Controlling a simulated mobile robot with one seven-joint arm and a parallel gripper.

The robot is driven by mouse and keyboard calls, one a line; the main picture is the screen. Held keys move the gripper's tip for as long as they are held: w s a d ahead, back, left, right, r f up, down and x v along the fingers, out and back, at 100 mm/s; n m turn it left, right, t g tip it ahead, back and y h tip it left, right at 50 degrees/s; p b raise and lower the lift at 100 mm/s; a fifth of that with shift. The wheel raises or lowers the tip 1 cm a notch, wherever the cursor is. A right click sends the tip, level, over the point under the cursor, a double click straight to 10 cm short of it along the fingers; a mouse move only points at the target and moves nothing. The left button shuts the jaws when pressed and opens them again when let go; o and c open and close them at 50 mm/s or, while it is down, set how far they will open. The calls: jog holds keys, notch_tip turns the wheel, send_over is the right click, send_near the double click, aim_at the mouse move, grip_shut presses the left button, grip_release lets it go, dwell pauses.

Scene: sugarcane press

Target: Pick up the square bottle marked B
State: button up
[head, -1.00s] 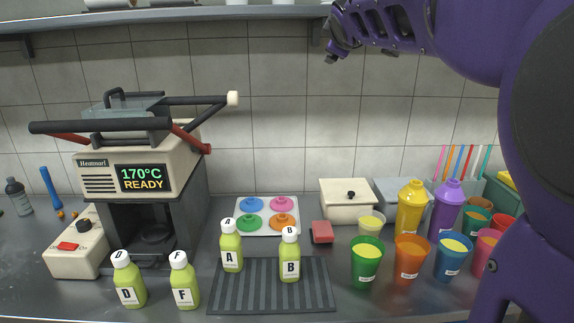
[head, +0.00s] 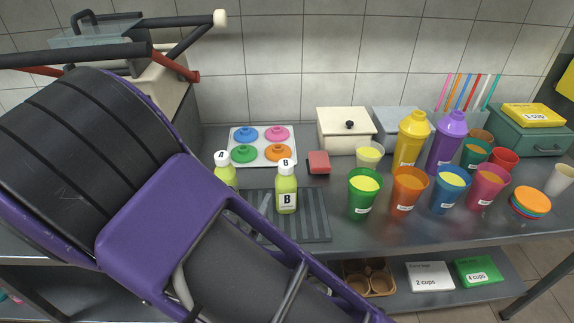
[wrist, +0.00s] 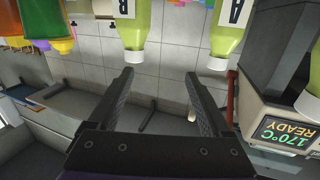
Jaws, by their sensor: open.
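The bottle marked B (head: 286,190) is yellow-green with a white cap and stands upright on a dark ribbed mat (head: 317,228). The bottle marked A (head: 226,172) stands to its left, partly hidden by my arm. The wrist view is upside down. There my gripper (wrist: 158,73) is open and empty, its two fingers apart. In that view bottle B (wrist: 133,28) and bottle A (wrist: 228,32) hang in from the top edge, beyond the fingertips and not between them.
My arm covers the left of the counter in the head view. Coloured cups, such as a green one (head: 363,195) and an orange one (head: 407,192), stand right of the mat. A lidded cream box (head: 345,135) and a tray of coloured discs (head: 236,158) are behind.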

aim_at(290, 161)
jog(key=shift+m+h, duration=0.3)
jog(key=shift+h, duration=0.5)
jog(key=w+d, duration=0.4)
jog(key=w, duration=0.1)
jog(key=w+d, duration=0.2)
jog(key=d, duration=0.1)
jog(key=shift+w+f, duration=0.25)
jog(key=shift+w, duration=0.05)
jog(key=shift+d+x, duration=0.15)
jog(key=shift+x, duration=1.45)
jog(key=shift+d+x, duration=0.1)
jog(key=shift+x, duration=1.45)
jog(key=shift+s, duration=0.1)
grip_shut()
